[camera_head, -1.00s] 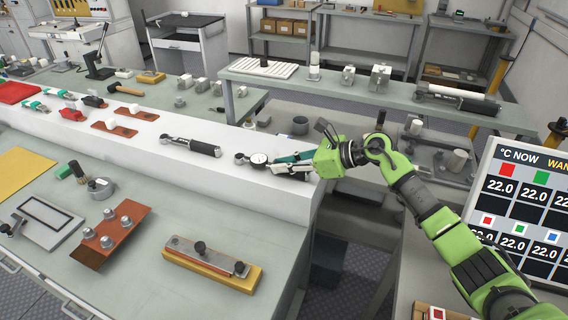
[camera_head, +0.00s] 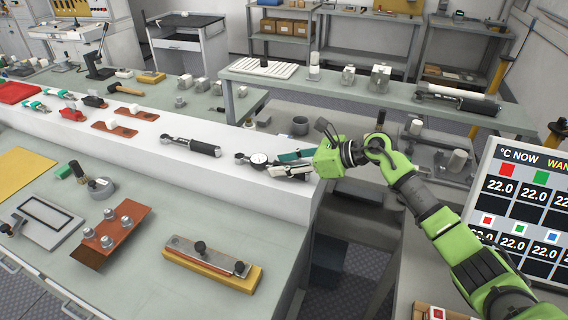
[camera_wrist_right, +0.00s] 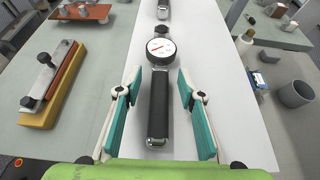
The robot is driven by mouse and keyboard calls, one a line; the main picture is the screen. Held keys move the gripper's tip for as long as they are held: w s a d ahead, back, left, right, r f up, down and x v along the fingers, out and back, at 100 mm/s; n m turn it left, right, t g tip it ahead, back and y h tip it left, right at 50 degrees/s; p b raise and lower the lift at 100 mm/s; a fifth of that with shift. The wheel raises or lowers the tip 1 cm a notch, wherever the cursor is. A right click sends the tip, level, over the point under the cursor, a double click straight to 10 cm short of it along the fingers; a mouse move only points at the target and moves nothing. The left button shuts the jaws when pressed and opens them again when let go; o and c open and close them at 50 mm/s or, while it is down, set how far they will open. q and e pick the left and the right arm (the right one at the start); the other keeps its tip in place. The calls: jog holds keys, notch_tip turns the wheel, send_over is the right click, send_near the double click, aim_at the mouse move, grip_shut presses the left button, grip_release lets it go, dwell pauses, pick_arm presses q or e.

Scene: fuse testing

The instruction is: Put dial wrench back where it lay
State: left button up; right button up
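The dial wrench (camera_head: 258,159) has a round white dial and a black handle. It lies on the white raised shelf (camera_head: 225,170), near its right end in the head view. In the right wrist view the dial wrench (camera_wrist_right: 159,108) lies lengthwise with its handle between the fingers of my right gripper (camera_wrist_right: 158,76). The fingers are spread, with a visible gap on each side of the handle. In the head view my right gripper (camera_head: 290,165) reaches in from the right and hides part of the handle. My left gripper is not in view.
Another black-handled wrench (camera_head: 192,146) lies on the shelf to the left, in line with the dial wrench. A yellow block with a metal bar (camera_head: 212,265) sits on the lower bench in front. A grey cup (camera_head: 299,126) stands behind the shelf.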

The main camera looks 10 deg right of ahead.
jog(key=shift+f, duration=0.1)
jog(key=v, duration=1.2)
